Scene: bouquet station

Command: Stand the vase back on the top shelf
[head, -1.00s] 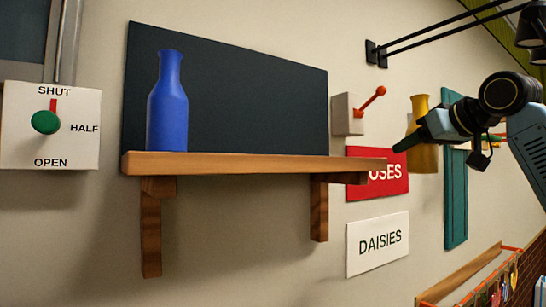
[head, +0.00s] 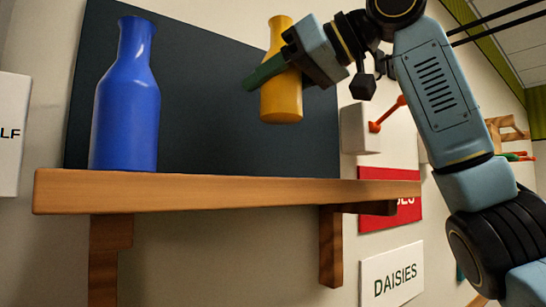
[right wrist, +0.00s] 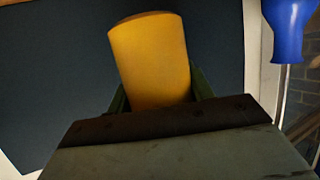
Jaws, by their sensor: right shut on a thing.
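A yellow vase (head: 282,98) hangs in my right gripper (head: 265,72), above the right part of the wooden top shelf (head: 230,192). The gripper is shut on the vase's upper body, and the vase is nearly upright. A clear gap shows between its base and the shelf. In the right wrist view the yellow vase (right wrist: 150,60) sits between the fingers (right wrist: 160,98), partly hidden by the gripper body. A blue vase (head: 127,100) stands upright on the shelf's left part. My left gripper is not in view.
A dark board (head: 215,130) is on the wall behind the shelf. A box with a red lever (head: 360,128) is right of the board. A red sign (head: 385,210) and a white DAISIES sign (head: 392,272) hang below. The shelf right of the blue vase is clear.

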